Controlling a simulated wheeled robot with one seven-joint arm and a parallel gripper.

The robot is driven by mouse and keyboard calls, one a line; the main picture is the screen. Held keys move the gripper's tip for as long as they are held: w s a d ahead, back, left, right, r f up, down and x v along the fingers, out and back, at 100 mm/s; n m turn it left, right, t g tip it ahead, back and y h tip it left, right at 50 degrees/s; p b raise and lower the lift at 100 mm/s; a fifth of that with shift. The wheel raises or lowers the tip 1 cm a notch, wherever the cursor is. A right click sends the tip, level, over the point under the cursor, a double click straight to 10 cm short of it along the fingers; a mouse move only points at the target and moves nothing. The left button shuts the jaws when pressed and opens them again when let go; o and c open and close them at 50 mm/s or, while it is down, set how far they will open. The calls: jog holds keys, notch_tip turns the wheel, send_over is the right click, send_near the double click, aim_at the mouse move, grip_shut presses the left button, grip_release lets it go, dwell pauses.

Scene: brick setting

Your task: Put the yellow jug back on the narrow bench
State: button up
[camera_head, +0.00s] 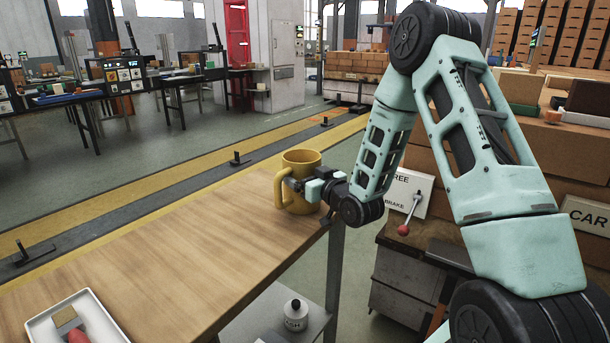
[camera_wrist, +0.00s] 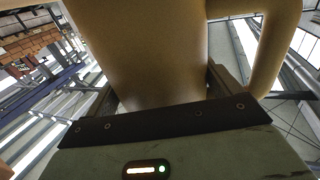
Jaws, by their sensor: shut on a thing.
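The yellow jug (camera_head: 301,170) is upright at the far right corner of the wooden bench (camera_head: 170,255) in the head view, its handle toward the left and near side. My gripper (camera_head: 300,187) is shut on the jug from the right. In the wrist view the jug (camera_wrist: 150,50) fills the upper middle, between the two fingers of my gripper (camera_wrist: 160,95), with its handle at the right. I cannot tell whether the jug's base touches the bench top.
A white tray (camera_head: 95,335) with a red item lies at the bench's near left. A red-knobbed lever (camera_head: 410,212) and stacked boxes are to the right. The middle of the bench top is clear.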

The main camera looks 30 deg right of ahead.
jog(key=o, duration=0.8)
jog(key=shift+f, duration=0.1)
jog(key=shift+c, duration=0.2)
jog(key=shift+o, duration=0.2)
jog(key=shift+r, duration=0.2)
jog(key=s+p, duration=0.8)
jog(key=s, duration=0.4)
jog(key=shift+d, duration=0.2)
